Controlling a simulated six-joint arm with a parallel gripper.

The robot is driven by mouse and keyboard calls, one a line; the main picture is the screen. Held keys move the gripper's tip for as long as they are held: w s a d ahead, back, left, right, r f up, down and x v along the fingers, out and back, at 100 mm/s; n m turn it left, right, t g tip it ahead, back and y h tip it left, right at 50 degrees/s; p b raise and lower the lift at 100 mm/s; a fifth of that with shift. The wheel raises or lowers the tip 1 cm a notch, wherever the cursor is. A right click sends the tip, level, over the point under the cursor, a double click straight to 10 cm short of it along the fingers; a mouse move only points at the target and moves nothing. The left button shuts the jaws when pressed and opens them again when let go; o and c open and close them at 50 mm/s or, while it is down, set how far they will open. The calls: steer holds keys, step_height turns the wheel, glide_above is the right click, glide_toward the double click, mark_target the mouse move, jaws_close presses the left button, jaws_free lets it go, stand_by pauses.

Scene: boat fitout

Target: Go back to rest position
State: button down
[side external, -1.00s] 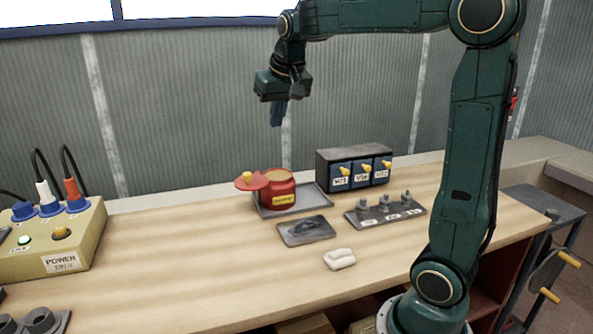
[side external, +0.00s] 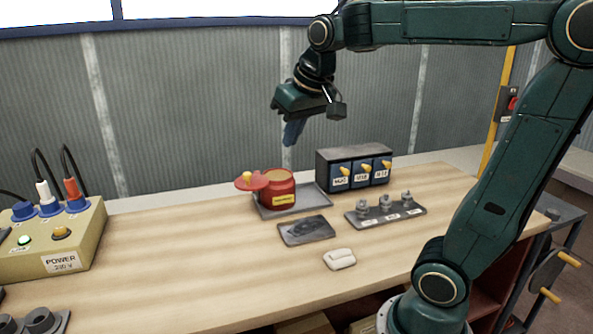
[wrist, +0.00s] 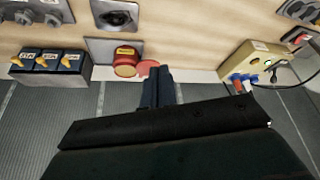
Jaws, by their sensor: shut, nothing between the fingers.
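My gripper (side external: 291,133) hangs in the air above the back of the workbench, in front of the grey corrugated wall. Its fingers are together and empty, pointing down and slightly left. In the wrist view my gripper (wrist: 157,75) shows as closed dark blue fingers. Below it on the bench (side external: 190,265) stands a red pot (side external: 281,188) with its red, yellow-knobbed lid (side external: 252,181) at its left side, on a grey tray (side external: 318,203). The pot also shows in the wrist view (wrist: 126,62), apart from the fingers.
A dark box with several yellow-handled switches (side external: 361,172) stands behind a grey rack of small fittings (side external: 386,208). A dark plate (side external: 306,230) and a white folded cloth (side external: 340,259) lie in front. A yellow power box (side external: 58,240) with cables stands left.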

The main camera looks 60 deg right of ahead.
steer(key=s+a+f+n+y, duration=0.1)
steer(key=s+a+f+n, duration=0.1)
steer(key=s, duration=0.4)
steer(key=s+a+f+n+t, duration=0.1)
steer(key=s+a+f+n, duration=0.1)
steer(key=s+a+f, duration=0.3)
steer(key=shift+s+a+f+y, duration=0.15)
steer(key=shift+s+a+y, duration=0.25)
steer(key=shift+s+a, duration=0.45)
